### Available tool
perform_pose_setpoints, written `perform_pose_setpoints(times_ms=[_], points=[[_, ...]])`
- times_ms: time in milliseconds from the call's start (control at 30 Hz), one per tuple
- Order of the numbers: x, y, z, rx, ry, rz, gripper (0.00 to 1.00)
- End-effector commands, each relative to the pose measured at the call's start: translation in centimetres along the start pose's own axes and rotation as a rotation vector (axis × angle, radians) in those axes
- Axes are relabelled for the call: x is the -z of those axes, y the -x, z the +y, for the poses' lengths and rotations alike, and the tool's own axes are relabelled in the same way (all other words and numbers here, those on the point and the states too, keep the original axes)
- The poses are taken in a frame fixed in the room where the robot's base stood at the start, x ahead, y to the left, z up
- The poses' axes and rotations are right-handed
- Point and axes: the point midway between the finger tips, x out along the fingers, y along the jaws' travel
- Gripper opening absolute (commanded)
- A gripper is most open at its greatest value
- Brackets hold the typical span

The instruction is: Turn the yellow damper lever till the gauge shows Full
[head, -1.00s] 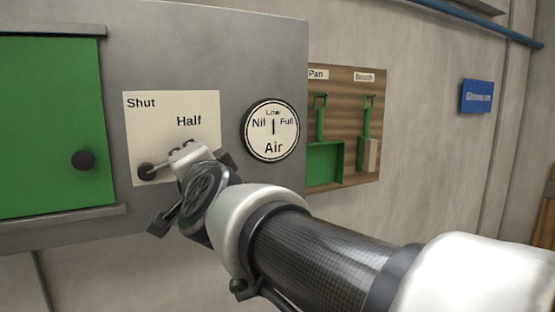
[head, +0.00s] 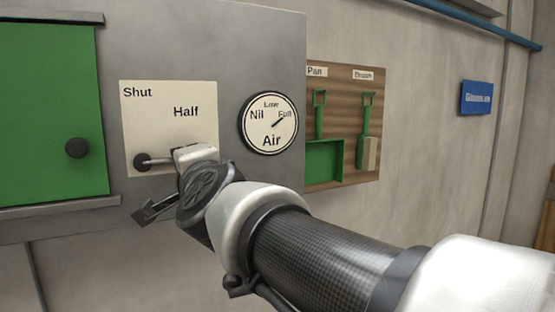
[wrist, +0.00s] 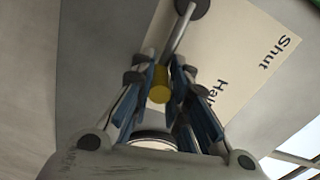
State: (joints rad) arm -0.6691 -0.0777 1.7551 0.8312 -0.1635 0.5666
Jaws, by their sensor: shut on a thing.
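The damper lever is a thin grey rod on a dark round pivot (head: 142,161) at the lower left of a cream plate (head: 150,110) marked Shut and Half. In the wrist view the rod (wrist: 179,32) runs from the pivot to a yellow grip (wrist: 159,85) between the fingers. My gripper (wrist: 160,82) is shut on this yellow grip. In the head view my gripper hides the grip and the plate's lower right. The rod points right, nearly level. The round Air gauge (head: 269,123) has its needle pointing up and right, at the Full mark.
A green door (head: 50,110) with a dark knob (head: 77,148) is left of the plate. A wooden board (head: 343,82) with green tools hangs right of the grey cabinet (head: 200,50). A blue sign (head: 477,98) is on the wall farther right.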

Motion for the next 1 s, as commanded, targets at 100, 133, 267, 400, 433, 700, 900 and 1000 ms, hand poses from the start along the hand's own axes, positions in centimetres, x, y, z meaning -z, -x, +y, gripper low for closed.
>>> perform_pose_setpoints(times_ms=[100,133,267,400,433,700,900,1000], points=[[-0.3,-0.1,0.9,-0.017,0.009,-0.009,0.17],[-0.3,-0.1,0.9,-0.016,0.008,-0.009,0.19],[-0.3,-0.1,0.9,-0.016,0.006,-0.009,0.28],[-0.3,-0.1,0.7,-0.013,0.005,-0.007,0.36],[-0.2,-0.1,0.6,-0.012,0.004,-0.007,0.36],[-0.1,0.1,0.3,-0.006,0.003,-0.004,0.36],[-0.1,2.4,0.2,-0.004,0.002,-0.004,0.36],[-0.1,4.5,0.1,-0.003,0.002,-0.004,0.36]])
